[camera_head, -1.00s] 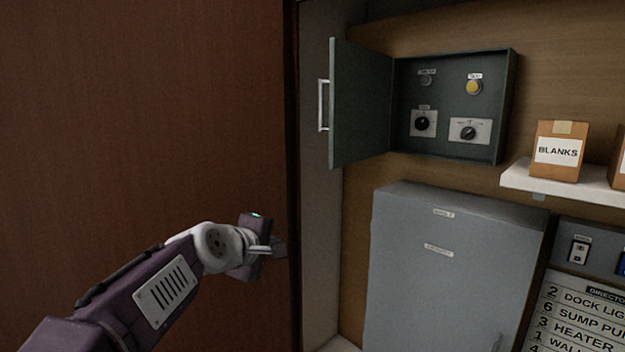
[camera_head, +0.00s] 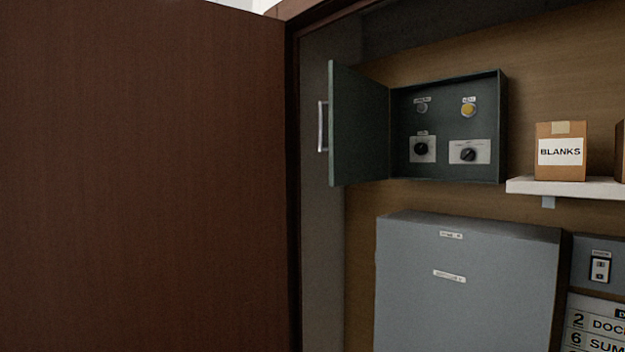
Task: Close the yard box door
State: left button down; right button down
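The dark green box (camera_head: 449,177) hangs on the back wall, which I take to be the yard box. Its door (camera_head: 359,126) stands wide open, swung out to the left on its left edge. A pale handle (camera_head: 322,126) shows on the door's outer face. Inside are a yellow lamp or button (camera_head: 468,110), a dark one (camera_head: 422,108) and two black rotary knobs (camera_head: 421,149). Neither of my grippers shows in the head view.
A large brown door panel (camera_head: 140,180) fills the left side. A grey cabinet (camera_head: 465,300) sits below the box. At right, a white shelf (camera_head: 560,187) holds a carton labelled BLANKS (camera_head: 561,152). A switch plate (camera_head: 600,269) and directory board (camera_head: 597,325) are lower right. Space before the box looks clear.

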aim_at(358, 147)
jog(key=i+j, duration=0.1)
jog(key=j, duration=0.35)
jog(key=j+u, duration=0.1)
jog(key=j, duration=0.4)
jog(key=i+j, duration=0.15)
jog(key=j, duration=0.3)
